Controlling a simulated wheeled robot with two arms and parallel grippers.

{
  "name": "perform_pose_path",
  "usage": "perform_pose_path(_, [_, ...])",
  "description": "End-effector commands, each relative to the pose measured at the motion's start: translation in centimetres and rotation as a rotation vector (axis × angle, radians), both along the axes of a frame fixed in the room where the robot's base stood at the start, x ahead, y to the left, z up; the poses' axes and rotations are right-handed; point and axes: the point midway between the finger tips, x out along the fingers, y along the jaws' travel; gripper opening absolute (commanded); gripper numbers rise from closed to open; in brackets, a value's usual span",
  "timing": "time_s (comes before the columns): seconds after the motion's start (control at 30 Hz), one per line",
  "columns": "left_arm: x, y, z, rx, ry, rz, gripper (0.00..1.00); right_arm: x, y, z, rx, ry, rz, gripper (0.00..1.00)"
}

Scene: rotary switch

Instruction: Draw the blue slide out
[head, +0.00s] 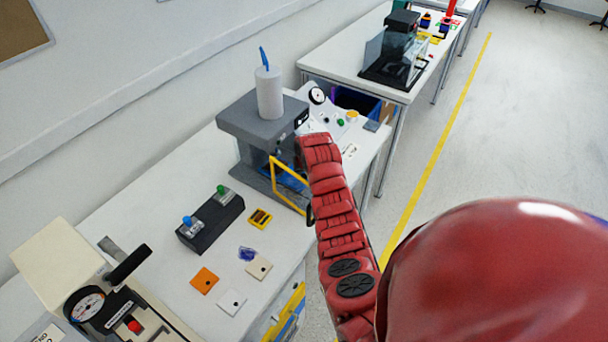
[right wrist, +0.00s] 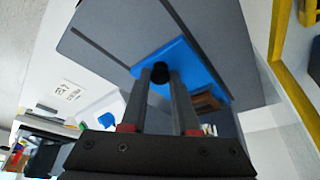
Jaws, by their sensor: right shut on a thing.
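The blue slide (right wrist: 205,70) shows in the right wrist view as a flat bright blue plate against the grey machine body, with a dark round knob (right wrist: 160,72) on it. My right gripper (right wrist: 162,84) is shut on this knob. In the head view a bit of the blue slide (head: 287,179) shows low in the grey machine (head: 245,119), behind the yellow frame. My red right arm reaches to the machine's right side there, and its fingers are hidden. How far the slide stands out is hard to tell. My left gripper is not in view.
A yellow frame (head: 275,178) stands close to my right arm at the machine's front. A white cylinder (head: 269,95) stands on top. A black switch box (head: 209,218) and several flat tiles lie nearer on the white table. A gauge device (head: 83,303) stands front left.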

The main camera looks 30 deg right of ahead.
Motion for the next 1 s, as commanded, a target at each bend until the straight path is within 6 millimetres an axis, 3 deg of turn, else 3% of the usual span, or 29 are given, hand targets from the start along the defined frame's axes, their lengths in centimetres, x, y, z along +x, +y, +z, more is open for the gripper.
perform_pose_path(0.63, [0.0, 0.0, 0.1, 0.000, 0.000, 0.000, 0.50, -0.6, -0.3, -0.1, 0.001, 0.002, -0.002, 0.00])
perform_pose_path(0.77, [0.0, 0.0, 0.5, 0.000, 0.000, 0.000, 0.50, -2.4, -1.2, 0.0, -0.002, 0.002, -0.005, 0.00])
perform_pose_path(1.0, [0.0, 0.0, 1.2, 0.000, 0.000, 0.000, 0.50, -7.7, -3.4, -0.1, -0.002, 0.004, -0.006, 0.00])
